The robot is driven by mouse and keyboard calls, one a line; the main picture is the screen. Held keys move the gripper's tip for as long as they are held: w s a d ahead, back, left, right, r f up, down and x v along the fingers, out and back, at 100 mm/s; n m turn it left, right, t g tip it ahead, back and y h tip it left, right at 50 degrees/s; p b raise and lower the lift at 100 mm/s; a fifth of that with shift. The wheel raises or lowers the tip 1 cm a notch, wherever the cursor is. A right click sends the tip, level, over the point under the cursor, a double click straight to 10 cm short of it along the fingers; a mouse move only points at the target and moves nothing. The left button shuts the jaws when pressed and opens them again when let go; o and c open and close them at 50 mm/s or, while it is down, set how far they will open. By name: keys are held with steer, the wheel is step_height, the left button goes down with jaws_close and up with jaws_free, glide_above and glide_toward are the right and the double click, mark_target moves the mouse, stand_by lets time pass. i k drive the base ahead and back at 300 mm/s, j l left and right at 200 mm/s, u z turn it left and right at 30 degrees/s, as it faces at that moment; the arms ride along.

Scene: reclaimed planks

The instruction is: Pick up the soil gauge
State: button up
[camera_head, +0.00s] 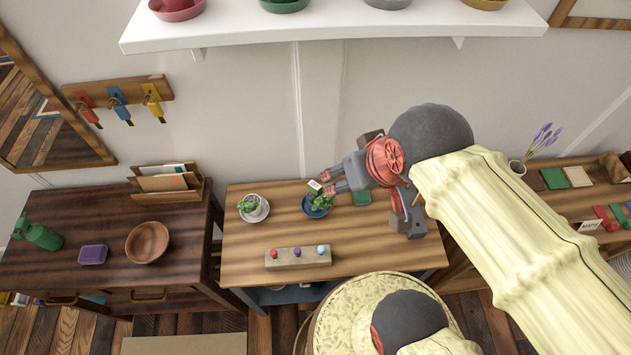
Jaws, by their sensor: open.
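The soil gauge (314,186) appears to be the small pale piece with a green mark above the plant in the blue pot (318,211). Its lower part is hidden among the leaves. My gripper (325,181) has its red fingers open, pointing left, just right of the gauge's head. The fingertips look very near the gauge or beside it; I cannot tell whether they touch. The blue pot stands on the middle wooden table (255,235).
A white pot with a plant (254,208) stands left of the blue pot. A block with coloured knobs (298,258) lies at the front. A white shelf (340,30) with bowls hangs above.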

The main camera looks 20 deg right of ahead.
mark_target(316, 188)
steer(key=z, duration=1.35)
steer(key=u, duration=1.35)
steer(key=j+u, duration=0.4)
steer(key=i+j+u, duration=0.15)
steer(key=u, duration=0.3)
